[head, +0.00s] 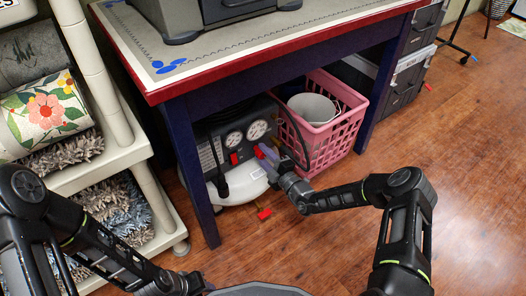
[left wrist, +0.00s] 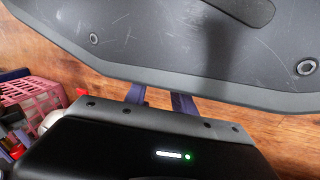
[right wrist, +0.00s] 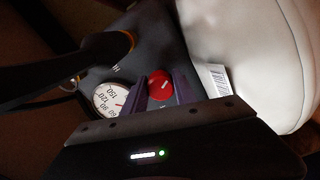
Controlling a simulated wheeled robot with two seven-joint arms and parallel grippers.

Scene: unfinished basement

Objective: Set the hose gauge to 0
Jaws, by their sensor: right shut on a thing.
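The air compressor (head: 214,158) stands on the floor under the table, with a dark panel and a white tank (head: 240,182). Two round white gauges (head: 257,129) are on the panel; their needles are too small to read in the head view. My right gripper (head: 266,154) reaches the panel below the right gauge. In the right wrist view its purple fingers (right wrist: 160,92) are shut on a red knob (right wrist: 161,84), beside a white gauge (right wrist: 110,98) whose reading I cannot tell. Another red knob (head: 234,158) shows left of it. My left gripper (left wrist: 159,98) is open and empty.
A pink basket (head: 325,135) stands right of the compressor. A blue-legged table (head: 290,47) with a red edge is above. A shelf (head: 107,165) with rolled textiles is at left. A red piece (head: 264,213) shows low before the tank.

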